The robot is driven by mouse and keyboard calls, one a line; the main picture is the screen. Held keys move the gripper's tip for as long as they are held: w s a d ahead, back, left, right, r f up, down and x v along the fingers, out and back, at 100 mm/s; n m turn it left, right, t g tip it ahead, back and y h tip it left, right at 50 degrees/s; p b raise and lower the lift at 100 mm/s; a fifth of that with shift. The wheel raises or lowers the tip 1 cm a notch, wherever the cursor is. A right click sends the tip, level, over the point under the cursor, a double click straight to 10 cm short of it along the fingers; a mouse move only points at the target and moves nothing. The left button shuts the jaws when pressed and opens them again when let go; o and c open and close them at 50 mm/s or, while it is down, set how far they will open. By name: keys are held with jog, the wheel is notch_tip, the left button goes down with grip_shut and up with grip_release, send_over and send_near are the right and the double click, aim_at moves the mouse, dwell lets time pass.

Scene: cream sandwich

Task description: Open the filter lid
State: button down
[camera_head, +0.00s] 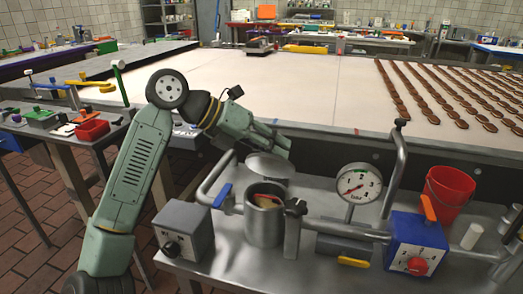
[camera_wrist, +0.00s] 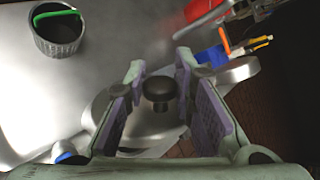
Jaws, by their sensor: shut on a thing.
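The filter pot (camera_head: 263,226) is a steel cylinder in the pipework on the metal bench. Its top is uncovered and shows a reddish-brown inside. The round metal filter lid (camera_head: 270,166) stands raised and tilted above the pot's back rim. The grey lid (camera_wrist: 152,125) shows below and around the knob. The lid's hinge cannot be made out clearly.
A pressure gauge (camera_head: 359,185), a blue box with a red knob (camera_head: 417,243) and a red bucket (camera_head: 446,190) stand right of the pot. A grey switch box (camera_head: 184,231) stands left. Behind is a wide conveyor (camera_head: 310,90) with chocolate pieces at right.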

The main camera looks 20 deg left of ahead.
jog(key=shift+w+r, duration=0.2)
jog(key=shift+w, duration=0.65)
jog(key=shift+n+g, duration=0.4)
jog(key=shift+g, duration=0.1)
jog(key=w, duration=0.1)
jog(key=w+f, duration=0.1)
jog(key=w, duration=0.2)
jog(key=shift+w+f, duration=0.1)
jog(key=shift+f, duration=0.25)
jog(key=c, duration=1.5)
grip_release()
jog(key=shift+a+f, duration=0.1)
jog(key=shift+a, duration=0.05)
jog(key=shift+o, duration=0.5)
jog(key=shift+d, duration=0.25)
